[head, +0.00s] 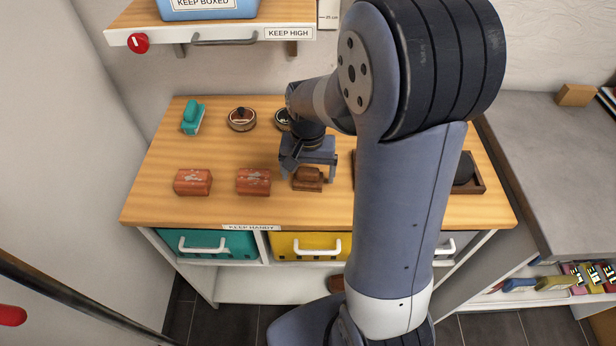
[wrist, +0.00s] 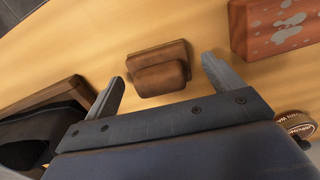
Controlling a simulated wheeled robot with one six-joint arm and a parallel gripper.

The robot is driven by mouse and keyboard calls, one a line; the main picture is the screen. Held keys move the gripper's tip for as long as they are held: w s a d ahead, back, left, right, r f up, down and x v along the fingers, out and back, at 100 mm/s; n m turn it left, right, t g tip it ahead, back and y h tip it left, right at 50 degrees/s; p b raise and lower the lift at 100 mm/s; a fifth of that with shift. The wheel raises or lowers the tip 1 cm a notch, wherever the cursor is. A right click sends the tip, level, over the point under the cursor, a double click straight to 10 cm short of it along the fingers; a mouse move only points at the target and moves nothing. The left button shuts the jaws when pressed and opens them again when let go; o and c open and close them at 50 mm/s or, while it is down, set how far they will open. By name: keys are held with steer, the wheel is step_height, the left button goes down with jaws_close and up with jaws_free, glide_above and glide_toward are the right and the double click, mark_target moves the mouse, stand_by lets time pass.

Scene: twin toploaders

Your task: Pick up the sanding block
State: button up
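The sanding block (head: 307,180) looks like a small brown wooden block with a rounded grip piece on a flat base. It lies on the wooden worktop (head: 215,150), right of two red-brown bricks. In the wrist view the block (wrist: 160,72) appears between the two fingers, with clear gaps on both sides. My gripper (head: 309,170) is open and empty, pointing down over the block. Its fingers (wrist: 162,74) do not touch the block in the wrist view. I cannot tell the exact height of the fingertips above the worktop.
Two speckled red-brown bricks (head: 193,182) (head: 254,181) lie to the left. A teal tool (head: 192,118) and round tins (head: 241,118) stand behind. A wooden tray (wrist: 72,92) with a dark object lies on the block's other side. Drawers (head: 310,246) sit below; a shelf (head: 215,38) hangs above.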

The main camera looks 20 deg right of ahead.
steer(key=c, duration=1)
